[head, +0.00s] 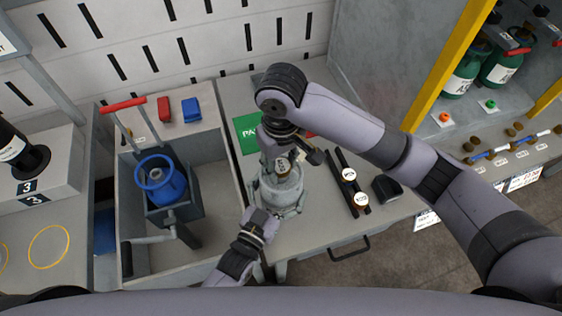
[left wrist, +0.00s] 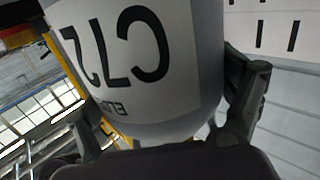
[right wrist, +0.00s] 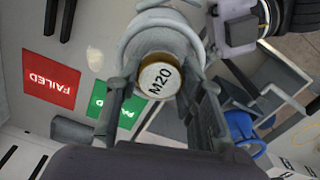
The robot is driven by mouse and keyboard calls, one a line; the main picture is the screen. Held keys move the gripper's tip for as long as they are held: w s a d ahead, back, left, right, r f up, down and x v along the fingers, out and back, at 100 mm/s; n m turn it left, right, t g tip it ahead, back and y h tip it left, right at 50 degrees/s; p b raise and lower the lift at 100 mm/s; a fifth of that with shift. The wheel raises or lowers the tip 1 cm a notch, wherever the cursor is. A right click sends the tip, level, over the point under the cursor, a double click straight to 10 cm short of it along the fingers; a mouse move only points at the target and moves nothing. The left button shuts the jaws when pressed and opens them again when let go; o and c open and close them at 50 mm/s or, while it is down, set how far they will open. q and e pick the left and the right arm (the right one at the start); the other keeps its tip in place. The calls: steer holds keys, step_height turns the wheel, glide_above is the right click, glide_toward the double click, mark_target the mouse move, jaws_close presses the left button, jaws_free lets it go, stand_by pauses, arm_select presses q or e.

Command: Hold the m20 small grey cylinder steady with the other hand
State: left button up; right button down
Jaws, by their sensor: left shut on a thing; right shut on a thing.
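The small grey cylinder (head: 268,196) stands upright on the grey workbench, with a ring-shaped collar at its top. In the left wrist view its grey body (left wrist: 195,112) fills the middle, with a white label in large dark print upside down. My left gripper (head: 283,209) is shut around its body from the front, one finger on each side. A round brass-rimmed cap marked M20 (right wrist: 159,80) sits at the top within the collar. My right gripper (head: 285,163) comes from above and is shut on this cap. In the head view the gripper partly hides the cap.
A green mat (head: 247,131) and a red FAILED mat (right wrist: 49,84) lie behind. Black rails (head: 345,159) with two labelled round caps lie at right, beside a black object (head: 387,189). A sunken bay with a blue cylinder (head: 160,183) is at left.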

steer(key=m, duration=0.2)
steer(key=shift+s+m, duration=0.1)
steer(key=shift+m, duration=0.3)
steer(key=m, duration=0.3)
steer(key=c, duration=1.2)
jaws_free()
steer(key=shift+o, duration=0.2)
steer(key=shift+r, duration=1.25)
steer(key=n, duration=0.4)
steer(key=shift+n, duration=1)
